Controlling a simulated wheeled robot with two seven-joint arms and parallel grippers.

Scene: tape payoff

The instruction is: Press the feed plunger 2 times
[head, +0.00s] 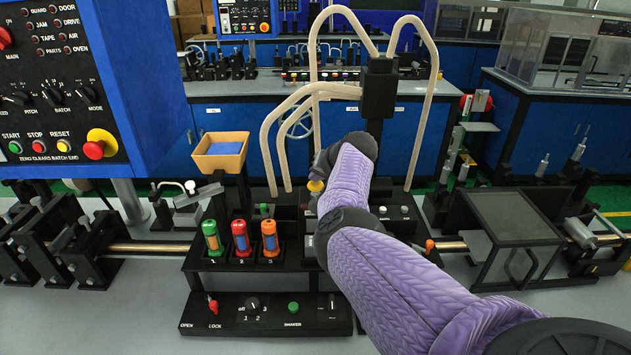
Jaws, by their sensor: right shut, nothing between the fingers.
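My right arm reaches in from the lower right to the middle of the bench in the head view. My right gripper (319,172) is small and partly hidden behind my wrist; it is shut and empty, pointing down. Just below it is a small yellow-topped part (316,186) on the black machine, which may be the feed plunger. I cannot tell whether the fingertips touch it or how far down it is. My arm covers much of the machine there. My left gripper is not in view.
Green, red and orange cylinders (241,238) stand in a black holder left of my arm. A black control panel (268,314) lies in front. A wooden bin (220,152) and pale hoses (266,150) stand behind. A blue control cabinet (150,80) fills the upper left.

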